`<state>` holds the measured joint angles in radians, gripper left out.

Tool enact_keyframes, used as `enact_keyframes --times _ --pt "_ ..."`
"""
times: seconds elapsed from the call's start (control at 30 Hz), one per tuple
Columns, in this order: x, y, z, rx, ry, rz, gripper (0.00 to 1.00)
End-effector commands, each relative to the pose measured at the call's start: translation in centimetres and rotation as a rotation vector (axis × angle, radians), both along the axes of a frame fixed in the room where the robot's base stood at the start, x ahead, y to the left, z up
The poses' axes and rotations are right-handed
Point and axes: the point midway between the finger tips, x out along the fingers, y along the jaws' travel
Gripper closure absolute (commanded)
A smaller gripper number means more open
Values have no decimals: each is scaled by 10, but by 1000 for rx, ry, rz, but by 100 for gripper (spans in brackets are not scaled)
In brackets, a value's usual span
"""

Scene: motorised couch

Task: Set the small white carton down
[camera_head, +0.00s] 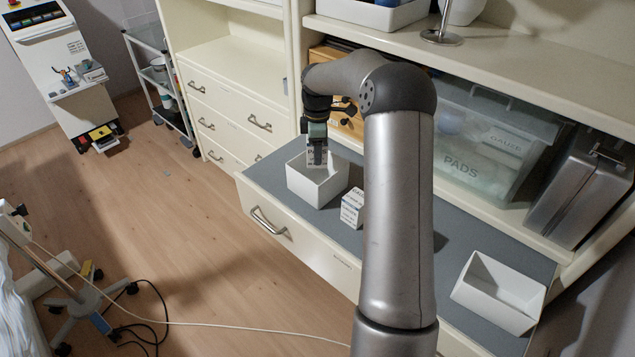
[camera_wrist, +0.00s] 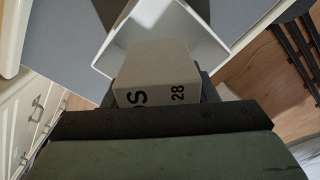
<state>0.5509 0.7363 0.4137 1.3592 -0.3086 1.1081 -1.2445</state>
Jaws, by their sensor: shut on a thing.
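The small white carton (camera_wrist: 158,75) with black print is held between my fingers in the wrist view, where "28" shows on its near face. In the head view my gripper (camera_head: 317,152) points down over a white open box (camera_head: 318,185) on the grey counter. The carton (camera_head: 312,158) shows partly behind the fingers, at the box's opening. In the wrist view the box (camera_wrist: 205,42) lies just beyond the carton. I cannot tell whether the carton touches the box's floor or walls.
A second small printed carton (camera_head: 352,207) stands on the counter (camera_head: 400,243) right of the box. Another white open bin (camera_head: 498,291) sits at the counter's right end. A clear tub marked "PADS" (camera_head: 478,140) and a metal container (camera_head: 580,190) stand behind. Some grey counter is bare between them.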

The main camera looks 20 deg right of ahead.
Motion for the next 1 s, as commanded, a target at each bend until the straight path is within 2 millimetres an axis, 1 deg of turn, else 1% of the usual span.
enact_keyframes --times 0.23,0.3,0.47,0.7,1.0 --pt "-1 -1 -45 3 4 4 70" --pt "-1 -1 -54 2 2 3 70" --pt "-1 -1 -65 2 1 3 70" --pt "-1 -1 -96 3 3 2 70" --pt "0 -1 -100 1 1 2 70"
